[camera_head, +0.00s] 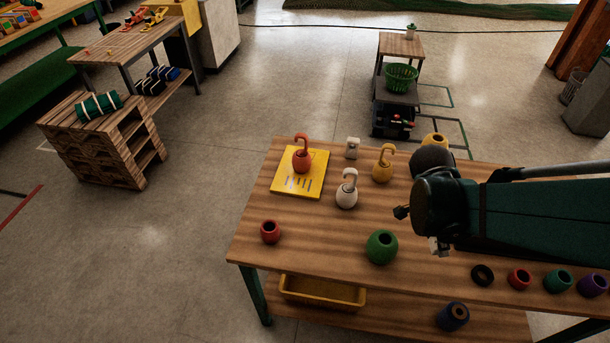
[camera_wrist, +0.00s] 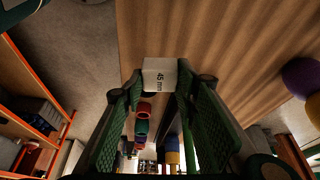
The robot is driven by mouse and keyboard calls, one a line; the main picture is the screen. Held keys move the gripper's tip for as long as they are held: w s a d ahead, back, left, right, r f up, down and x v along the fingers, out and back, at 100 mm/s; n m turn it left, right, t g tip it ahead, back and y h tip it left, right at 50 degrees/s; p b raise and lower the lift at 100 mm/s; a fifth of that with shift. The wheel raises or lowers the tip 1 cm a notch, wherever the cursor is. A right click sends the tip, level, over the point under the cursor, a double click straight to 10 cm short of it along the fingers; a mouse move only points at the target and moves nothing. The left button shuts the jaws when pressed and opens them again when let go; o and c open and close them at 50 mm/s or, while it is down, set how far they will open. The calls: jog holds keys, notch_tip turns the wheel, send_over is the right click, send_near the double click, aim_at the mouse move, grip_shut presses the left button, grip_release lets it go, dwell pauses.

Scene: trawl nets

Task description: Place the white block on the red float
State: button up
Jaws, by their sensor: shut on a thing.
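A white block (camera_wrist: 160,75) marked "45 mm" sits between the two green fingers of my gripper (camera_wrist: 158,88) in the wrist view. My gripper is shut on it. In the head view a small white part of the block (camera_head: 438,246) shows under my dark wrist, above the right part of the table; the fingers are mostly hidden. A round red float (camera_head: 270,231) with a dark hole on top lies at the table's front left, well left of my gripper. Another red float (camera_head: 302,160) with a hook stands on a yellow board (camera_head: 284,187).
A green float (camera_head: 382,247) lies between my gripper and the round red float. A white hooked float (camera_head: 347,194), a yellow hooked float (camera_head: 382,170) and a small white piece (camera_head: 352,147) stand farther back. Several rings and floats line the right front edge.

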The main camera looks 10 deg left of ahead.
jog(key=w+a+r+n+p, duration=0.2)
jog(key=w+a, duration=0.2)
jog(key=a, duration=0.7)
notch_tip(320, 180, up, 4)
jog(key=r+n+t+y+p, duration=0.1)
jog(key=n+t+p, duration=0.2)
jog(key=n+p, duration=0.3)
send_over(272, 224)
jog(key=s+a+p, duration=0.1)
jog(key=shift+s+f+m, duration=0.15)
jog(key=shift+f+m, duration=0.1)
jog(key=shift+m, duration=0.05)
jog(key=shift+f, duration=2.95)
jog(key=shift+f+b, duration=0.5)
jog(key=shift+f, duration=1.55)
jog(key=shift+f, duration=0.15)
